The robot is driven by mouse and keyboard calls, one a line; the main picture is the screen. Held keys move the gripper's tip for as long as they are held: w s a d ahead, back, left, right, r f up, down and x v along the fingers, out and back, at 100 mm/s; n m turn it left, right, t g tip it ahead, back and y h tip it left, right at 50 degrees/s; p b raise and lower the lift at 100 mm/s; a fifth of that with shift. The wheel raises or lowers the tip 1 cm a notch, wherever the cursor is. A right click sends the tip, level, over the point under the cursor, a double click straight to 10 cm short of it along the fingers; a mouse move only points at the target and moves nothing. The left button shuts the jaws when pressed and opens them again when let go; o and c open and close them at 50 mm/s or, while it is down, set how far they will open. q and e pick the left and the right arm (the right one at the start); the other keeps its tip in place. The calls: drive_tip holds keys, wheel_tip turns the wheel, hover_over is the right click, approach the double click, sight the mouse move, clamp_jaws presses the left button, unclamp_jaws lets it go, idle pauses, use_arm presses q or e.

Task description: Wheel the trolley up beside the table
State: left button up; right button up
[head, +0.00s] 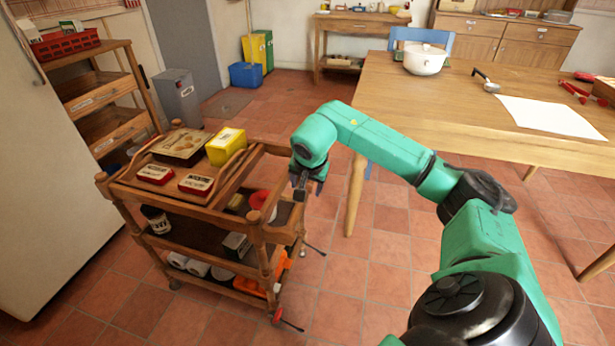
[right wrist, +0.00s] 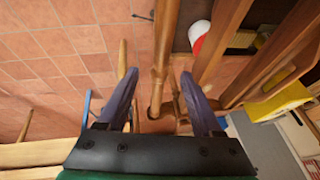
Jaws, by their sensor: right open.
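The wooden trolley (head: 263,246) stands on the tiled floor at the left in the head view, left of the wooden table (head: 400,100), with a floor gap between them. My right gripper (head: 303,188) is at the trolley's right side, by its far right corner post. In the right wrist view the open fingers (right wrist: 160,105) show on either side of a turned wooden post (right wrist: 160,65); how deep the post lies between them is hard to tell. My left gripper is not in view.
The trolley carries a yellow box (head: 226,147), red-and-white packets (head: 196,184) and other goods on several shelves. A wooden shelf unit (head: 105,95) stands behind it at the left. A white pot (head: 425,60) and paper (head: 549,117) are on the table. Floor in front is clear.

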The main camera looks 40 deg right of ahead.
drive_tip(key=x, duration=0.4)
drive_tip(key=shift+w+f, duration=0.1)
drive_tip(key=shift+f, duration=0.2)
clamp_jaws()
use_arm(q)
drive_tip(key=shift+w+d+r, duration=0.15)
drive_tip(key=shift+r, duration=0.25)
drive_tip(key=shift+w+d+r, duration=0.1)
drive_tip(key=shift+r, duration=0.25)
